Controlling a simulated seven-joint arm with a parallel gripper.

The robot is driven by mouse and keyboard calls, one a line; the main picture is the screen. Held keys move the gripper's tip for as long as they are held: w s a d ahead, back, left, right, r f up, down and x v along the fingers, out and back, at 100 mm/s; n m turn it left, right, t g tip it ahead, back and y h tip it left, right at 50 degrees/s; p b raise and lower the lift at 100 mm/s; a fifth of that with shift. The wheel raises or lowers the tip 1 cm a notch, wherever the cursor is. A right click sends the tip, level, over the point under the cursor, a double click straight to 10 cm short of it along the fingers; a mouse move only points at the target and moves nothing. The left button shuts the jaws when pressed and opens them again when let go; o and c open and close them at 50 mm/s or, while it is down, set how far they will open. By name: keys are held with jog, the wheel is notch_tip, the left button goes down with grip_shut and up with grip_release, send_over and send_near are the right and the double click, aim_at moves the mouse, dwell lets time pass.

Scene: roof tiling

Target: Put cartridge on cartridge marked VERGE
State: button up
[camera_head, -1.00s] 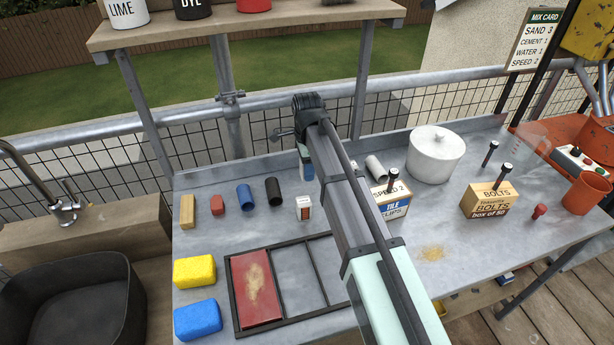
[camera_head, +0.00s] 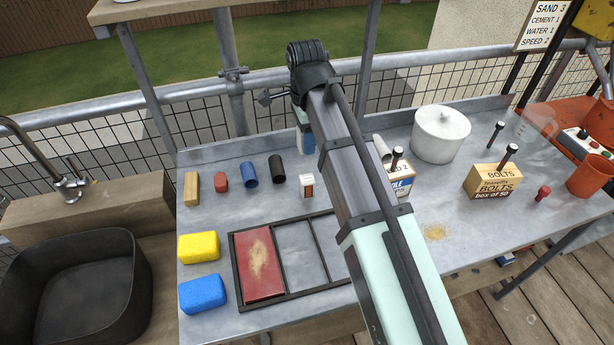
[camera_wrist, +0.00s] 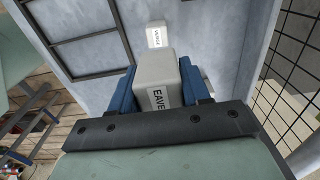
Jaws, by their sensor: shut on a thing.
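My gripper (camera_wrist: 158,84) is shut on a pale grey cartridge (camera_wrist: 154,67) whose label reads EAVE, the rest being cut off, between its blue fingers in the wrist view. The cartridge marked VERGE (camera_wrist: 156,36) stands on the bench beyond the held one and apart from it in the picture. In the head view a small white cartridge (camera_head: 307,187) with a reddish-brown front stands just behind the black frame; its lettering is too small to read there. My gripper's blue finger (camera_head: 307,143) shows near the bench's back edge, mostly hidden by my arm. The held cartridge is hard to make out there.
Black, blue, red and tan pieces (camera_head: 249,175) stand in a row to the left. The black frame (camera_head: 286,290) holds a red tile (camera_head: 258,264).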

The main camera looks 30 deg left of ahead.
jog(key=shift+s+d+f, duration=0.2)
jog(key=shift+d+f, duration=0.05)
jog(key=shift+f, duration=4.75)
jog(key=shift+f, duration=0.15)
jog(key=o, duration=1.1)
jog(key=shift+c, duration=0.2)
notch_tip(320, 180, up, 12)
jog(key=shift+r, duration=0.15)
